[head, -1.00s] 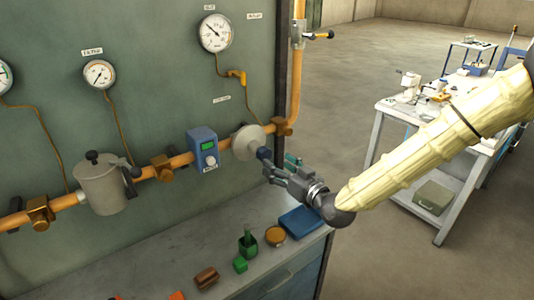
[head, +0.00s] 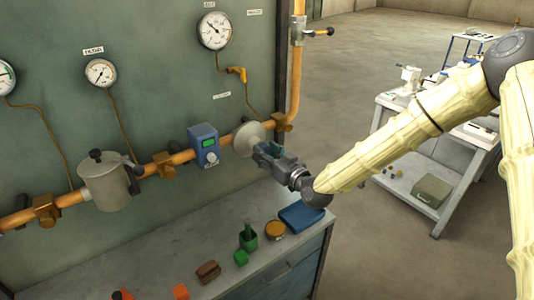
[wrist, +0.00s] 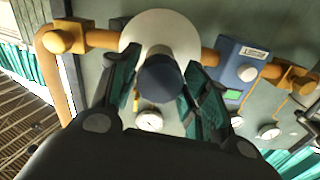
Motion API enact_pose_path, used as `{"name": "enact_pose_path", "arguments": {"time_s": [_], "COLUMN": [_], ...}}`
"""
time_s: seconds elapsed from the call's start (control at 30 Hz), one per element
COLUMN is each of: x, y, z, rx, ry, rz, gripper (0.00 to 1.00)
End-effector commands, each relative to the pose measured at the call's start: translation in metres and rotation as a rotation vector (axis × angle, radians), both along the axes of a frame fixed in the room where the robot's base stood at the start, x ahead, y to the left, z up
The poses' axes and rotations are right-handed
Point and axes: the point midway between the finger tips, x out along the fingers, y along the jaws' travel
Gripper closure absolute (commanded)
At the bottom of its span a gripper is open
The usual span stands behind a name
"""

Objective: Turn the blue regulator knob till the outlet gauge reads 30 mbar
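The blue regulator knob (wrist: 162,78) sits on the front of the pale round regulator body (wrist: 160,32), which shows in the head view (head: 247,136) on the orange pipe. In the wrist view the knob lies between the two teal-padded fingers of my gripper (wrist: 162,95). The fingers are spread on either side of it, and I cannot tell whether either touches. In the head view my gripper (head: 268,152) hides the knob. The outlet gauge (head: 214,31) is upper right on the panel. Its needle points up and left; its figures are too small to read.
A blue meter box (head: 204,146) with a green display is on the pipe left of the regulator. A grey filter pot (head: 108,182) and another gauge (head: 100,72) are further left. Below, the workbench (head: 160,262) holds several small items and a blue book (head: 301,217).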

Motion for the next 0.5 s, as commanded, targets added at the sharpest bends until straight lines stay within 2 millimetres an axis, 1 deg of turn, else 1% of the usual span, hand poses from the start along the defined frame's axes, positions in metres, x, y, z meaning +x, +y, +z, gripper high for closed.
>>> {"name": "enact_pose_path", "arguments": {"time_s": [0.03, 0.1, 0.33, 0.5], "x": [0.0, 0.0, 0.0, 0.0002], "y": [-0.0001, -0.0003, -0.0007, -0.0012], "z": [0.0001, 0.0001, -0.0008, -0.0026], "rx": [0.0, 0.0, 0.009, 0.05], "ry": [0.0, 0.0, 0.007, 0.035], "rz": [0.0, 0.0, -0.001, -0.002], "gripper": [0.69, 0.82, 0.82, 0.82]}}
